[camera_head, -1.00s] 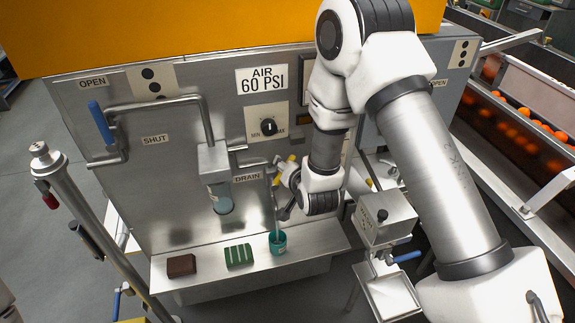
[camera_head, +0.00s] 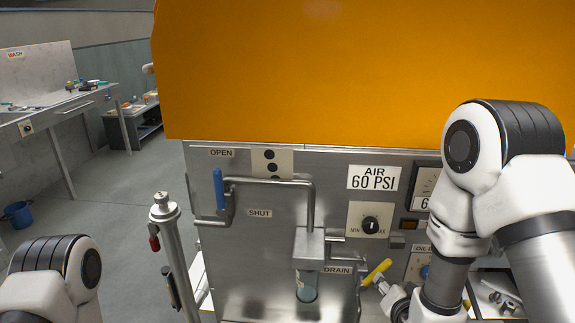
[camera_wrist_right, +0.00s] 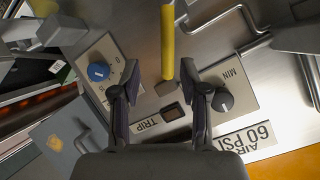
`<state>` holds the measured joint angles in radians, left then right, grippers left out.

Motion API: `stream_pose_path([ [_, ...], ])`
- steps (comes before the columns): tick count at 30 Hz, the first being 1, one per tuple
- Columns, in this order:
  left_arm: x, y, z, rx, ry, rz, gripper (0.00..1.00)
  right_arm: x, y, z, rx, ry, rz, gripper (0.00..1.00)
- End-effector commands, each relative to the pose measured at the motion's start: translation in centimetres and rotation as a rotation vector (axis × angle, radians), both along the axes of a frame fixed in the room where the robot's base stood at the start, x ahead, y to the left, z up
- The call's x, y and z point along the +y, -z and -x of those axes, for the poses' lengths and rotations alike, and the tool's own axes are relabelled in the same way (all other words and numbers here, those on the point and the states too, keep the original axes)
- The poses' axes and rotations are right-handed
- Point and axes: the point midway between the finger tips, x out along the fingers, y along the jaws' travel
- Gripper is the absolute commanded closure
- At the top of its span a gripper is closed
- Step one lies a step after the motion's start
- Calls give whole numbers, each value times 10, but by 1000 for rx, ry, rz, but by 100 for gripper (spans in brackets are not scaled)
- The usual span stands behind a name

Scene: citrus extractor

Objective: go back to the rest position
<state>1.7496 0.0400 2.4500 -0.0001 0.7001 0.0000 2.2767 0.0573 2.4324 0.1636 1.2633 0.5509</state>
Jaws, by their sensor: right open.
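My right gripper (camera_wrist_right: 158,76) is open, with its two dark fingers apart in the right wrist view. A yellow handle (camera_wrist_right: 167,40) shows in the gap between the fingers; I cannot tell its depth from them, and no grip on it shows. In the head view my right arm comes down on the right, in front of the steel panel (camera_head: 270,235). Its wrist is at the bottom edge, just right of the yellow handle (camera_head: 376,271), and its fingertips cannot be made out there. Part of my left arm shows at the bottom left; its gripper is out of view.
The panel bears a blue-handled lever (camera_head: 219,190), a pressure knob (camera_head: 370,225) and a clear cylinder (camera_head: 307,285). A metal post (camera_head: 172,250) stands left of it. An orange housing (camera_head: 350,70) is above. Open floor (camera_head: 115,210) lies left, with a bench (camera_head: 75,105) behind.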

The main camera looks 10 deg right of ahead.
Motion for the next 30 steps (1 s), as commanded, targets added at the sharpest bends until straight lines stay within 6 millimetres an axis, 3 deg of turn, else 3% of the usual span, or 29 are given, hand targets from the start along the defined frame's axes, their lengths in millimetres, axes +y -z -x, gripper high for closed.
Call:
stream_pose_path([
  [2,0,-6,0,0,0,0,60,1,34,18,88,-1,1,56],
  [5,0,-14,0,0,0,0,60,5,97,62,269,-25,-2,56],
  [9,0,-22,0,0,0,0,60,20,179,154,638,-163,39,56],
  [12,0,-24,0,0,0,0,60,30,212,219,881,-327,82,56],
  [15,0,-23,0,0,0,0,60,39,220,260,1058,-542,135,56],
  [18,0,-23,0,0,0,0,60,41,221,272,1115,-647,169,56],
  [30,0,-23,0,0,0,0,60,41,221,271,1110,-653,176,56],
])
